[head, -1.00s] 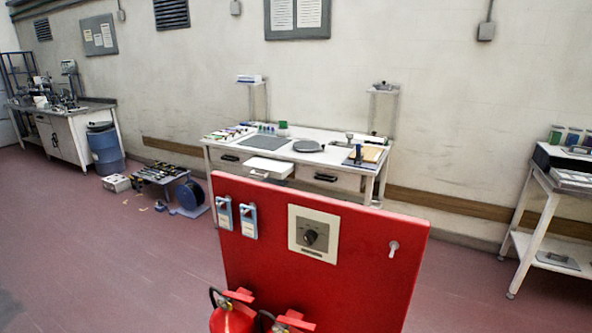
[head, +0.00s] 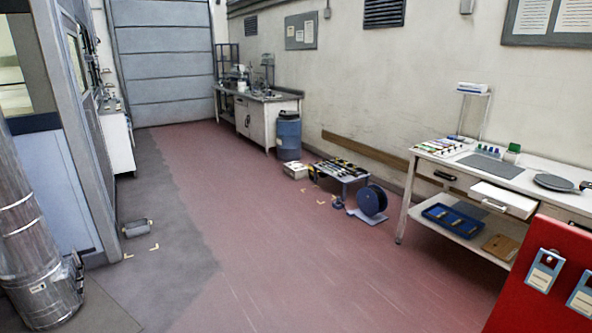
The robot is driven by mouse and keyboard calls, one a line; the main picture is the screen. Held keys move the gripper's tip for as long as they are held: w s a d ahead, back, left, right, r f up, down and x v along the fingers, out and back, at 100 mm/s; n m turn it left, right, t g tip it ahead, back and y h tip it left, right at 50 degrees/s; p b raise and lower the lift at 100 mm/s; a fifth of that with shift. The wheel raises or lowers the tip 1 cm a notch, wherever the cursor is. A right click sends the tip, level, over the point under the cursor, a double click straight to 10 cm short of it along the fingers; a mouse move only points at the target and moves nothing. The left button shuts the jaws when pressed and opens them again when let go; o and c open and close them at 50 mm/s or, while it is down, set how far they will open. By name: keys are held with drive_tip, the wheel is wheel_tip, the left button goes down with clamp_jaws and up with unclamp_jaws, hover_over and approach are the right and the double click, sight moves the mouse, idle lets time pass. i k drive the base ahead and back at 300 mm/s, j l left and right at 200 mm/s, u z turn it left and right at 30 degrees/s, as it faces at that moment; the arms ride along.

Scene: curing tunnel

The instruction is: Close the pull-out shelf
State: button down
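A white pull-out shelf or drawer (head: 503,199) sticks out from the front of the white workbench (head: 415,214) at the right. It has a pale handle on its front face and stands below the bench top. I cannot tell for sure that it is the task's pull-out shelf. A closed drawer with a dark handle (head: 445,176) is to its left. My gripper is not in view.
A red panel (head: 530,305) stands at the lower right, in front of the bench's right part. A low table with tools (head: 342,172), a cable reel (head: 372,201) and a blue barrel (head: 288,135) stand along the wall. A silver column (head: 35,240) is at left. The middle floor is clear.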

sight(501, 199)
drive_tip(key=i+j+u, duration=0.15)
drive_tip(key=i+u, duration=0.2)
drive_tip(key=i, duration=0.2)
drive_tip(key=i+u, duration=0.35)
drive_tip(key=i, duration=0.2)
drive_tip(key=i+l+z, duration=0.1)
drive_tip(key=i+z, duration=0.25)
drive_tip(key=i, duration=0.15)
drive_tip(key=i+z, duration=0.3)
drive_tip(key=i, duration=0.15)
drive_tip(key=i+j+z, duration=0.15)
drive_tip(key=i+z, duration=0.2)
drive_tip(key=i+j+z, duration=0.35)
drive_tip(key=i, duration=0.25)
drive_tip(key=i+l+z, duration=0.15)
drive_tip(key=i+z, duration=0.3)
drive_tip(key=i+j+z, duration=0.1)
drive_tip(key=i+z, duration=0.35)
drive_tip(key=i, duration=0.2)
